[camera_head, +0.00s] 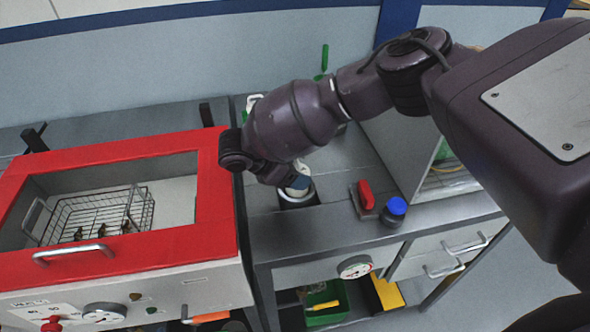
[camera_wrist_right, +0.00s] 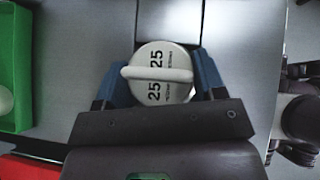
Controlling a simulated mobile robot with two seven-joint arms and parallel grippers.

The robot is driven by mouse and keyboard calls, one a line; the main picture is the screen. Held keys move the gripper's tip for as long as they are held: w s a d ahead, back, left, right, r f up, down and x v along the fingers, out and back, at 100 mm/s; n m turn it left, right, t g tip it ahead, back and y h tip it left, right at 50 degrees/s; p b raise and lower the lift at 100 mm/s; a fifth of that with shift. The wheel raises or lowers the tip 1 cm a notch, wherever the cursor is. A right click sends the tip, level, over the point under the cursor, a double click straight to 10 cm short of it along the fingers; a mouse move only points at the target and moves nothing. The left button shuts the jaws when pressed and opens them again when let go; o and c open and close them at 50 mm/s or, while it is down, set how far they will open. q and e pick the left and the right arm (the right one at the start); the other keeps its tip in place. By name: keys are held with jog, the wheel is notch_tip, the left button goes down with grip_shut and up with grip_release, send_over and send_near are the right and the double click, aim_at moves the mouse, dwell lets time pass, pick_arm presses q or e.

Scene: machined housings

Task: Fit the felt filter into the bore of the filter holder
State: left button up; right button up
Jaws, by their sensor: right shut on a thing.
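My right gripper (camera_head: 296,180) reaches in from the right over the grey bench. In the right wrist view, its blue fingers (camera_wrist_right: 160,85) are shut on a round white piece (camera_wrist_right: 158,88) with a raised bar across its face and "25" printed on it twice. In the head view, a dark round cup with a pale rim (camera_head: 298,201), likely the filter holder, stands directly below the fingers. The gripper hides much of the cup's opening, so I cannot tell whether the piece is inside the bore. My left gripper is not in view.
A red-framed cabinet (camera_head: 120,262) with a wire basket (camera_head: 97,215) stands left of the cup. A green bin (camera_wrist_right: 14,70) shows in the wrist view.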

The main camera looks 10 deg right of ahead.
jog(key=shift+f, duration=0.6)
jog(key=shift+f+b, duration=0.45)
jog(key=shift+f, duration=0.25)
jog(key=shift+r, duration=0.2)
jog(key=shift+r+p, duration=1.8)
jog(key=shift+p, duration=0.05)
jog(key=shift+r, duration=0.25)
jog(key=shift+r+p, duration=0.1)
jog(key=shift+p, duration=0.25)
jog(key=shift+p, duration=0.3)
